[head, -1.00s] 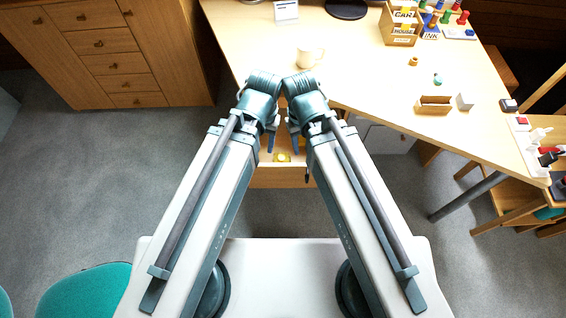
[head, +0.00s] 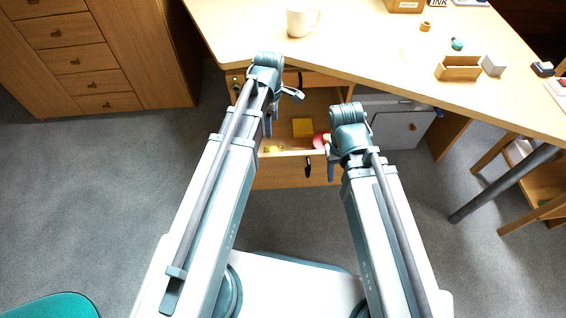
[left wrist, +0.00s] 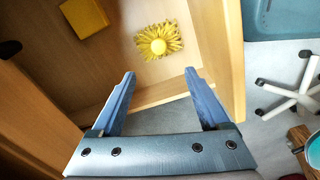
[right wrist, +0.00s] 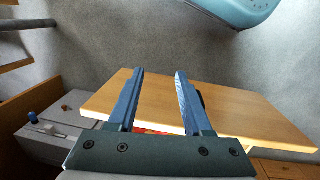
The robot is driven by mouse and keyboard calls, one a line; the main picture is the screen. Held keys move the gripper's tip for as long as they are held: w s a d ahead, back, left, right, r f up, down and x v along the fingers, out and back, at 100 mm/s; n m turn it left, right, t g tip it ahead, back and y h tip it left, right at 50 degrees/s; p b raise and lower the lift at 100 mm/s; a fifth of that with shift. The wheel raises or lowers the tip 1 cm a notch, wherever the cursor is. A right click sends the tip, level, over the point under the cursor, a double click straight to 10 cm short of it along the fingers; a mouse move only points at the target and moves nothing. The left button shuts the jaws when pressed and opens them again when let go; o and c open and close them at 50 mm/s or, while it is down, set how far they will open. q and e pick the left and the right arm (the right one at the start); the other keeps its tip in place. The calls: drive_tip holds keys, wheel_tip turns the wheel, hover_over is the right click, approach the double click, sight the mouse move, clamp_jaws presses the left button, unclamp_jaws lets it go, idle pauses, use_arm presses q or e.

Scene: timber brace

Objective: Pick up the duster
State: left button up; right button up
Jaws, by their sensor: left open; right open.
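A yellow fringed thing with a round middle, which looks like the duster (left wrist: 158,41), lies near the front of an open wooden drawer. It shows partly in the head view (head: 273,149), beside my left arm. My left gripper (left wrist: 160,74) is open and empty, pointing into the drawer, with the duster just beyond its fingertips and apart from them. In the head view my left gripper (head: 269,125) is over the drawer's left part. My right gripper (right wrist: 160,72) is open and empty by the drawer's right front corner; it shows partly in the head view (head: 330,168).
The drawer (head: 265,173) also holds a yellow block (head: 303,127) and a pinkish-red thing (head: 320,141) near my right gripper. The desk (head: 370,60) overhangs the drawer's back and carries a white mug (head: 299,21). Grey floor (head: 110,190) is clear in front.

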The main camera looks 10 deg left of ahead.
use_arm(q)
drive_tip(key=shift+w+f, duration=0.15)
drive_tip(key=shift+f, duration=0.05)
drive_tip(key=b, duration=0.9)
hover_over(274, 150)
wheel_tip(274, 150, down, 9)
drive_tip(key=shift+a+r, duration=0.1)
drive_tip(key=shift+r, duration=0.1)
wheel_tip(274, 150, down, 5)
drive_tip(key=b, duration=0.5)
drive_tip(key=shift+f, duration=0.2)
drive_tip(key=shift+r, duration=0.15)
drive_tip(key=shift+c, duration=0.2)
clamp_jaws()
